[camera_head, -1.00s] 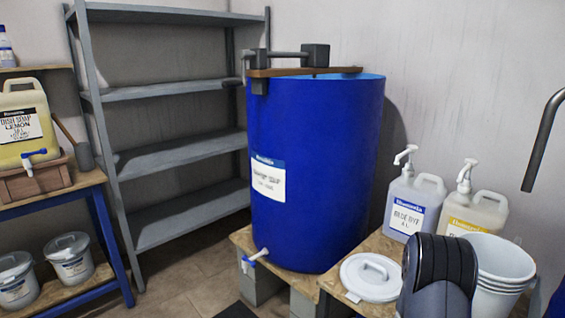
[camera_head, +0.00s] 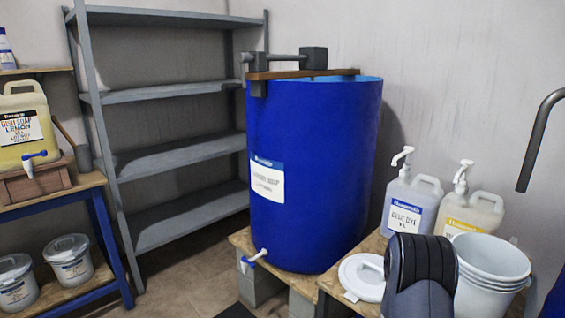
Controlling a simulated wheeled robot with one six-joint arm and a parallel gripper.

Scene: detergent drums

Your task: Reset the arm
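A black ribbed part with a grey body, which looks like part of my arm, rises at the bottom right in front of the wooden bench. Its fingertips do not show, so my gripper cannot be made out and nothing held is visible. A large blue drum (camera_head: 320,190) stands upright on a low support, with a white label and a small white-and-blue tap (camera_head: 253,258) near its base. A wooden board with a dark clamp-like fitting (camera_head: 300,74) lies across its rim.
On the bench are a white lid (camera_head: 362,278), a blue-dye pump jug (camera_head: 410,208), a yellow-label pump jug (camera_head: 470,213) and stacked white buckets (camera_head: 490,272). A grey shelf (camera_head: 170,97) stands empty at left. A yellow soap jug (camera_head: 26,127) and lidded buckets (camera_head: 68,258) sit far left.

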